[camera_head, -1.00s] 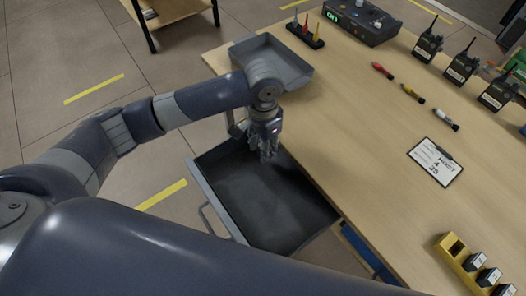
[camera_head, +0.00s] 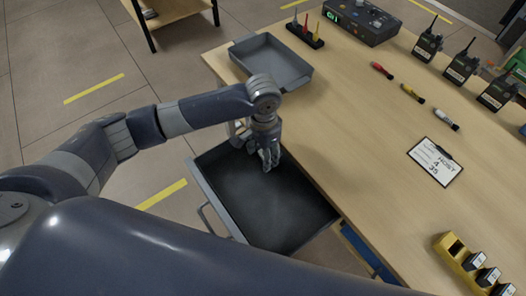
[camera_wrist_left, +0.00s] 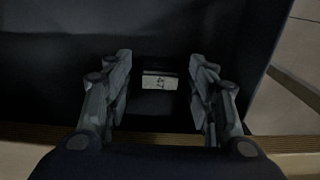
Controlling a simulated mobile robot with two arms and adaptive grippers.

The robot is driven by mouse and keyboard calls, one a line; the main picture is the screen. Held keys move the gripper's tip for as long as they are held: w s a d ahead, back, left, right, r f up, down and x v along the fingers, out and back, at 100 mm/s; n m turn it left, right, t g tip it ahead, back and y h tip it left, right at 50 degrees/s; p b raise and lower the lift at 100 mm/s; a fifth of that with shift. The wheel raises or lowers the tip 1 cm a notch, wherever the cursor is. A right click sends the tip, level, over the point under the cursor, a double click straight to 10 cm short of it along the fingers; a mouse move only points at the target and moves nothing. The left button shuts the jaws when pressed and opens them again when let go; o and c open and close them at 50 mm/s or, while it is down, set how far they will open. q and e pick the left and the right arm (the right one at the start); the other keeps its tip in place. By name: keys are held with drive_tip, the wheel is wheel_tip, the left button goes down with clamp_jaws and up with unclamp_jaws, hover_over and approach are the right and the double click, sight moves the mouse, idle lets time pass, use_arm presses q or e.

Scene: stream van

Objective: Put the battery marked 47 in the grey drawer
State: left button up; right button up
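The grey drawer (camera_head: 206,188) is pulled out from the table's near side, with a dark floor. My left gripper (camera_head: 268,163) points down into its far part. In the left wrist view my left gripper (camera_wrist_left: 160,100) is open, its fingers apart. A small dark battery with a white label (camera_wrist_left: 160,82) shows between and beyond the fingers, with a gap on each side. It appears to be in the drawer; its mark is too small to read surely. The head view does not show it there. My right gripper is not in view.
A yellow holder (camera_head: 451,246) with several batteries stands at the table's lower right. A grey tray (camera_head: 290,68) sits at the corner above the drawer. The table's middle is clear.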

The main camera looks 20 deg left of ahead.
use_arm(q)
wheel_tip(320, 180, up, 12)
drive_tip(key=shift+r, duration=0.2)
idle(0.4)
